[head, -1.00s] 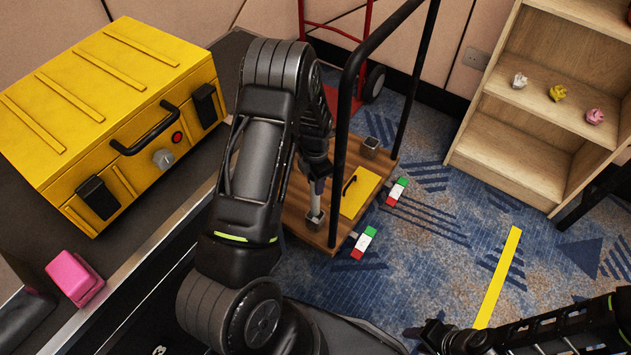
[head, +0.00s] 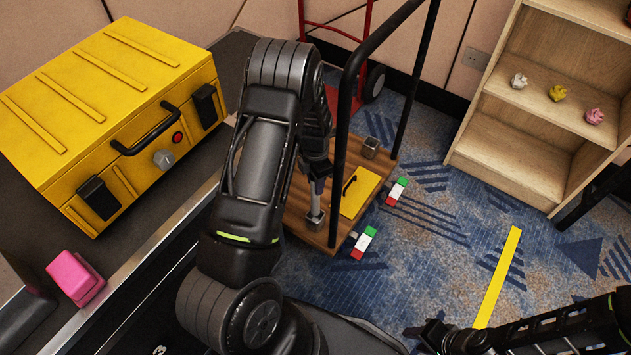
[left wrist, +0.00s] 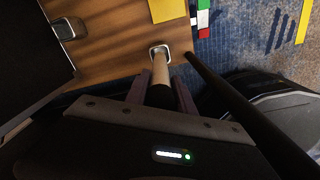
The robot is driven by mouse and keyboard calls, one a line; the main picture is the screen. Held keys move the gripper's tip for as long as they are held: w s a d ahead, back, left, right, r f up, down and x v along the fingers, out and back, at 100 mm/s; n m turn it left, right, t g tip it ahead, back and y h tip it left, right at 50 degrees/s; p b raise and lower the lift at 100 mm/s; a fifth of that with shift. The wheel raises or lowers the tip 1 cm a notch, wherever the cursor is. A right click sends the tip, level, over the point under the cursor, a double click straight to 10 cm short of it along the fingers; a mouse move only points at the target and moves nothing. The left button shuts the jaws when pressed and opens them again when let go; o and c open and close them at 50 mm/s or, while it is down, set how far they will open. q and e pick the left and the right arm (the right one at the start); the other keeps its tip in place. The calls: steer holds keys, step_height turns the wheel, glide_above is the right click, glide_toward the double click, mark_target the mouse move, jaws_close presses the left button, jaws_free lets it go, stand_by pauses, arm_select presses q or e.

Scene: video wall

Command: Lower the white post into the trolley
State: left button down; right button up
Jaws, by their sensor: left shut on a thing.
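The white post (head: 315,203) stands roughly upright at the front metal socket (head: 314,222) on the trolley's wooden deck (head: 296,196). My left gripper (head: 318,184) is shut on the post above that socket. In the left wrist view the post (left wrist: 160,72) runs from between my fingers (left wrist: 158,91) to the socket (left wrist: 160,52). Its far end meets the socket opening; how deep it sits I cannot tell. My right gripper (head: 428,335) is low at the right, away from the trolley; its jaws are too dark to read.
A second socket (head: 371,147) and a yellow panel (head: 359,194) are on the deck. The trolley's black hoop handle (head: 345,120) rises beside my left gripper. A yellow case (head: 120,110) and pink block (head: 76,278) lie left.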

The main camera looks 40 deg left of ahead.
mark_target(315, 196)
arm_select(q)
steer(key=shift+f, duration=0.1)
step_height(315, 196, down, 6)
steer(key=b, duration=0.4)
steer(key=shift+b, duration=0.3)
stand_by(0.6)
steer(key=shift+f+b, duration=0.35)
steer(key=shift+f, duration=0.25)
stand_by(0.8)
steer(key=c, duration=1)
jaws_free()
steer(key=shift+o, duration=0.3)
steer(key=o, duration=0.4)
steer(key=shift+o, duration=0.2)
